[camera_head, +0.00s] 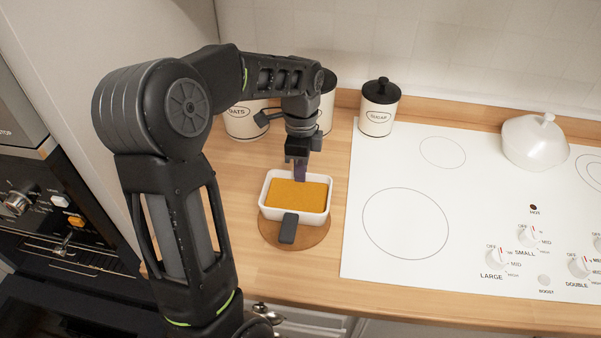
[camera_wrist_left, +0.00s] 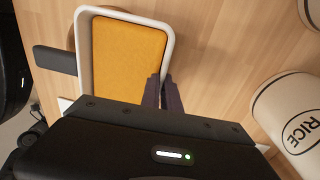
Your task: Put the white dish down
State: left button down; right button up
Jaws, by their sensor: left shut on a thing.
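The white dish (camera_head: 264,205) is rectangular and filled with something flat and orange-yellow. My left gripper (camera_head: 299,172) reaches down from above and is shut on the dish's far edge. In the left wrist view, its dark fingers (camera_wrist_left: 163,92) close at the white rim of the dish (camera_wrist_left: 84,62). A dark grey handle (camera_head: 288,228) sticks out from the dish's near side; it also shows in the left wrist view (camera_wrist_left: 54,60). The dish looks level over a round brown mat (camera_head: 315,236), partly hidden under it. I cannot tell whether they touch. My right gripper is not in view.
Canisters stand behind the dish: OATS (camera_head: 243,122), SUGAR (camera_head: 378,112), and RICE (camera_wrist_left: 298,110) in the left wrist view. A white cooktop (camera_head: 400,270) lies to the right, with a white lidded pot (camera_head: 534,143). Wooden counter (camera_head: 240,262) is bare around the mat.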

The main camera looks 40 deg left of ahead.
pick_arm(q)
jog(key=c, duration=1.6)
grip_release()
jog(key=shift+r, duration=0.1)
notch_tip(320, 180, up, 12)
jog(key=p, duration=0.3)
jog(key=shift+w+a, duration=0.3)
jog(key=shift+w, duration=0.1)
